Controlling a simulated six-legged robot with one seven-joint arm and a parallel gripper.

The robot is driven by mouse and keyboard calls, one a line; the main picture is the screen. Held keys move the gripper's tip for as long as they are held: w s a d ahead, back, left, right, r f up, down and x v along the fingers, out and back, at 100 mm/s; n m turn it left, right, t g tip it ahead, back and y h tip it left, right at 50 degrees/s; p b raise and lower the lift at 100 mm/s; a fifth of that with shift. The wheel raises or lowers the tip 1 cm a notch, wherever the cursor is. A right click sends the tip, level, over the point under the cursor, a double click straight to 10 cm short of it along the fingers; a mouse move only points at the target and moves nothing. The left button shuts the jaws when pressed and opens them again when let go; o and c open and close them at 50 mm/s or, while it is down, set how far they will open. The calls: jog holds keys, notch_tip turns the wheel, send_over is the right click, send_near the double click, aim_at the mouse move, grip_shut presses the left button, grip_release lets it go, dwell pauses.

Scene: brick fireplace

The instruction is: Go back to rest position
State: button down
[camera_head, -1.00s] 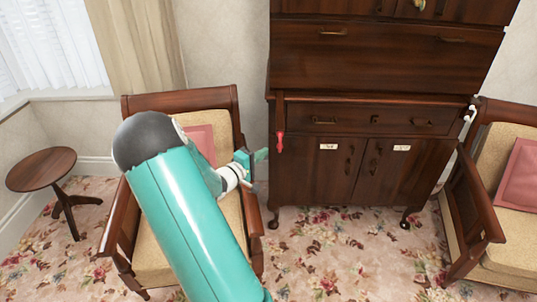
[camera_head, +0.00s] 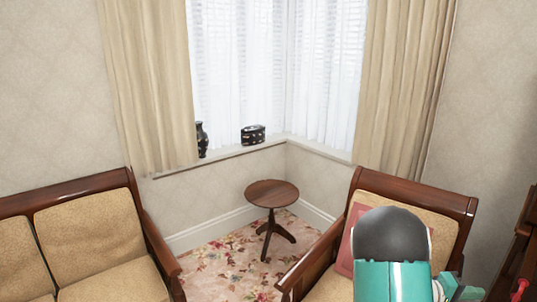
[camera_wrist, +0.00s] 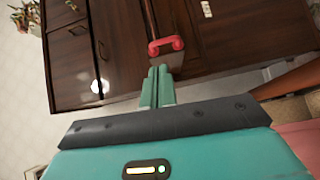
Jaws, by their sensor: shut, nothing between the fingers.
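My gripper (camera_wrist: 157,87) shows in the wrist view with its two teal fingers together and nothing between them. It points at the dark wooden cabinet (camera_wrist: 125,45). A red handle-like piece (camera_wrist: 166,46) on the cabinet lies just beyond the fingertips; it appears apart from them. In the head view my teal arm is at the lower right, in front of the armchair, and only a small part of my gripper (camera_head: 466,292) shows at the bottom edge.
An armchair (camera_head: 448,213) with a pink cushion (camera_head: 345,262) stands at the right. A small round table (camera_head: 272,193) stands on the floral carpet (camera_head: 235,262) near the window corner. A sofa (camera_head: 95,240) is at the left. A vase (camera_head: 202,139) and a black box (camera_head: 253,135) sit on the sill.

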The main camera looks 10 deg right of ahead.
jog(key=s+a+r+n+t+y, duration=0.1)
jog(key=a+r+y, duration=0.4)
jog(key=a, duration=1.1)
jog(key=s+a+r+n+t+y, duration=0.1)
jog(key=s+a+r+t+y, duration=0.2)
jog(key=a, duration=1.3)
jog(key=s+a+r+n+t+y, duration=0.1)
jog(key=a+r+t+y, duration=0.5)
jog(key=a, duration=1)
jog(key=s+y, duration=0.1)
jog(key=y, duration=0.1)
jog(key=shift+s+r+y, duration=0.25)
jog(key=shift+r+y, duration=0.05)
jog(key=shift+y, duration=0.1)
jog(key=shift+w+a, duration=0.2)
